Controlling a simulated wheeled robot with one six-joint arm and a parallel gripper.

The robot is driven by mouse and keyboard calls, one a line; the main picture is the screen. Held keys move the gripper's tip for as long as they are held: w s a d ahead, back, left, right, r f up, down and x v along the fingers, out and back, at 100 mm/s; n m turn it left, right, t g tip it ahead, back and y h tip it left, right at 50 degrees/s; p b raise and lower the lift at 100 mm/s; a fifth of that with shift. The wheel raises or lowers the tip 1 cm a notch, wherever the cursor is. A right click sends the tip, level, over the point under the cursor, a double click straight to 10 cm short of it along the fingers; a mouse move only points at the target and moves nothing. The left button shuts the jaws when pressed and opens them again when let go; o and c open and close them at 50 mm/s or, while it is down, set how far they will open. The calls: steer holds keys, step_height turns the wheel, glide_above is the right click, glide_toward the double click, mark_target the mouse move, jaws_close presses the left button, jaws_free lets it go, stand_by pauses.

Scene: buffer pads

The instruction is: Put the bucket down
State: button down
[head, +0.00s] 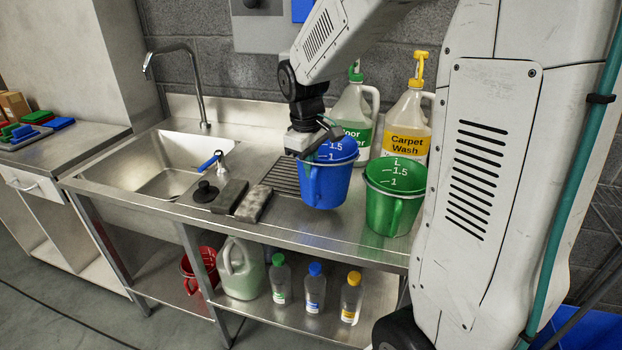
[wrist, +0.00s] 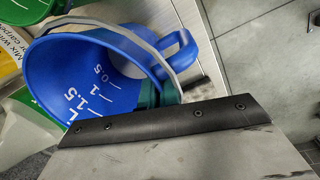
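The blue bucket (head: 327,184), marked with white volume lines, is upright over the steel counter (head: 270,226), right of the ribbed drain area. I cannot tell whether its base touches the counter. My gripper (head: 312,146) is at the bucket's upper left side and appears shut on its rim or wire handle; the exact contact is hidden. In the wrist view, the blue bucket (wrist: 80,90) opens toward the camera, its wire handle arcs over it, and a teal finger pad lies against its side.
A green bucket (head: 393,198) stands close on the right. Floor cleaner (head: 352,112) and carpet wash (head: 406,128) jugs stand behind. Dark sponges (head: 242,200) and a blue-handled brush (head: 212,172) lie left, beside the sink (head: 165,165). Several bottles stand on the lower shelf.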

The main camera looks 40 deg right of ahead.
steer(key=shift+f, duration=1.9)
steer(key=shift+f, duration=0.4)
steer(key=c, duration=1.6)
jaws_free()
steer(key=shift+c, duration=0.2)
